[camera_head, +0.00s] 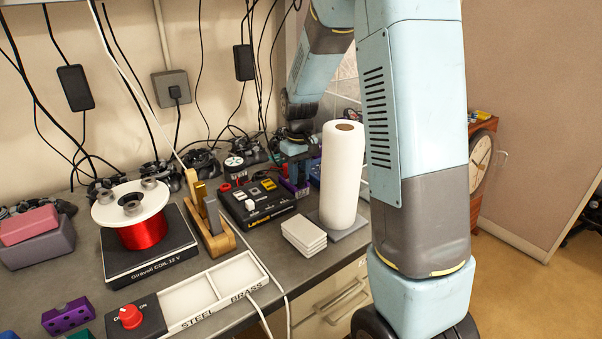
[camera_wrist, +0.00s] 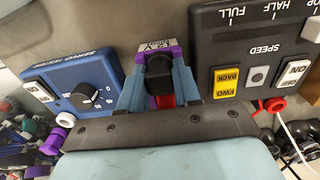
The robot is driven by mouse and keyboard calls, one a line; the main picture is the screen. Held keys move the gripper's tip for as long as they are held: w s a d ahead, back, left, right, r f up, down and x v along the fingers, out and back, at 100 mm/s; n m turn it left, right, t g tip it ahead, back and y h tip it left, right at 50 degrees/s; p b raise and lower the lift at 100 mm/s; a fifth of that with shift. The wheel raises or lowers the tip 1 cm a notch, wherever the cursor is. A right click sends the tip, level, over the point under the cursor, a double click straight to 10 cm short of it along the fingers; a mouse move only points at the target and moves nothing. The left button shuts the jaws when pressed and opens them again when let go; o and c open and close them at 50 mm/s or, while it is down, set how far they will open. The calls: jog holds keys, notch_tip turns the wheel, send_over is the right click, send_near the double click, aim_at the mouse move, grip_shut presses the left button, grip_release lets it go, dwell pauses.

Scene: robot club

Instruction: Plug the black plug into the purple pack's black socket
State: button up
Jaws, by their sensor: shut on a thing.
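In the wrist view, my gripper (camera_wrist: 158,78) has its two blue fingers closed on the sides of a black plug (camera_wrist: 159,68). The purple pack (camera_wrist: 139,50), with a "12 V" label, is right beyond the plug, between the fingertips. The plug and fingers cover most of the pack. I do not see its black socket and cannot tell whether the plug is in it. A red part (camera_wrist: 165,101) shows just behind the plug. In the head view, my gripper (camera_head: 298,163) reaches down over the purple pack (camera_head: 295,187), behind the paper roll.
A blue servo tester (camera_wrist: 72,82) and a dark speed controller (camera_wrist: 250,50) flank my fingers in the wrist view. In the head view, a white paper roll (camera_head: 342,175) stands close in front of my gripper. Cables hang along the wall behind.

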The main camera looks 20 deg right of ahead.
jog(key=shift+f, duration=0.1)
dwell(0.3)
jog(key=o, duration=1)
jog(key=shift+o, duration=0.2)
notch_tip(320, 180, up, 14)
